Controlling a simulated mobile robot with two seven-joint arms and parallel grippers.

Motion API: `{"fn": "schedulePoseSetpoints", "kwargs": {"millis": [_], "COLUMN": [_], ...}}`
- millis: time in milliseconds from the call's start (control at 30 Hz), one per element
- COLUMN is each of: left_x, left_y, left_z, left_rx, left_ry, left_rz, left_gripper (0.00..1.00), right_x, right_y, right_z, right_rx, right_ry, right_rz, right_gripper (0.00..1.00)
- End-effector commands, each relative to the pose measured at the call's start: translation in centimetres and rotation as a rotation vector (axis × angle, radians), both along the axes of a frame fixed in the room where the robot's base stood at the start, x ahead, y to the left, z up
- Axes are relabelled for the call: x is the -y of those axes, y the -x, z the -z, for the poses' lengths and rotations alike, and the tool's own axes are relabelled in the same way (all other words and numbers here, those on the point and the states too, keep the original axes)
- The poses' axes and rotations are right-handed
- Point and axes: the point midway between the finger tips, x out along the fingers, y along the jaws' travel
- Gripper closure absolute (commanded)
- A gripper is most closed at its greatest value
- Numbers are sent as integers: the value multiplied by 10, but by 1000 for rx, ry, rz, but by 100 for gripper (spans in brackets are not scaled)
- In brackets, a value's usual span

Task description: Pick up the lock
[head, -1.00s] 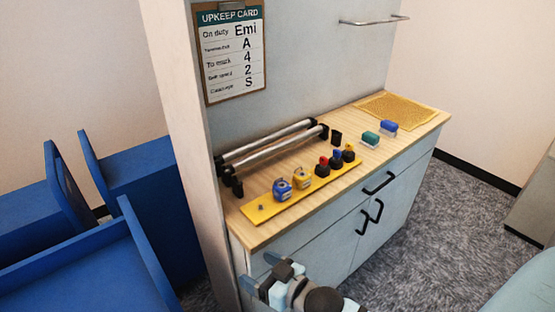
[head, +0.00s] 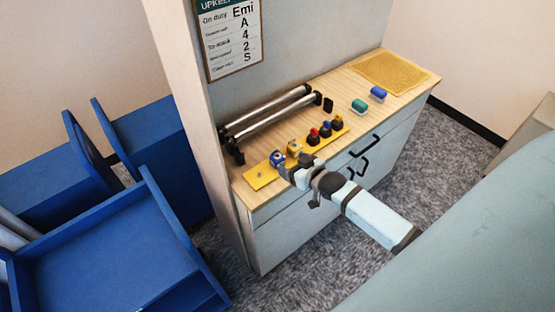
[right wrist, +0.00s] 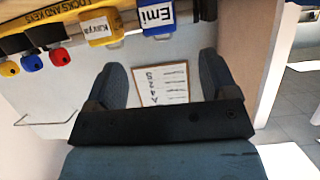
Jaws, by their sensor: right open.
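The blue lock (head: 277,158) stands near the left end of the yellow strip (head: 259,176) on the counter. In the right wrist view the blue lock (right wrist: 155,14) has a white label reading "Emi", at the top edge and partly cut off. A yellow lock (right wrist: 101,27) labelled "Kinya" is beside it; in the head view this yellow lock (head: 294,148) is just right of the blue one. My right gripper (head: 287,173) is open and empty at the front of the strip, close to these two locks. In the right wrist view its fingers (right wrist: 162,78) are spread apart. My left gripper is out of view.
Black-bodied pieces topped red (head: 313,137), blue (head: 326,128) and yellow stand further right on the strip. Metal rollers (head: 268,113) lie behind. A green block (head: 359,105), a blue block (head: 378,93) and a yellow mat (head: 391,72) are at right. An upkeep card (head: 232,35) hangs above.

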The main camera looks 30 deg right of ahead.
Motion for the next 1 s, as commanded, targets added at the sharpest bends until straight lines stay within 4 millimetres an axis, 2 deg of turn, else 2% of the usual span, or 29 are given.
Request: {"fn": "schedulePoseSetpoints", "kwargs": {"millis": [33, 200, 367, 700, 800, 1000], "left_x": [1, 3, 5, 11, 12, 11], "left_y": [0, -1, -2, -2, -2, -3], "left_z": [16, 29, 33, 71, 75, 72], "left_rx": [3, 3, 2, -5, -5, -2], "left_ry": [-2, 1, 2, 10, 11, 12], "left_rz": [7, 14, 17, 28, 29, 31], "left_gripper": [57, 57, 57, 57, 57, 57], "right_x": [-1, -3, -4, -6, -7, -8], "right_y": [-10, -30, -38, -78, -85, -87], "right_z": [13, 19, 20, 40, 40, 38], "right_rx": [2, 0, -1, -1, 0, -2], "right_ry": [0, 0, 1, 1, 1, 1], "right_rz": [0, -1, -1, 0, -1, -1], "right_gripper": [21, 21, 21, 21, 21, 21]}}
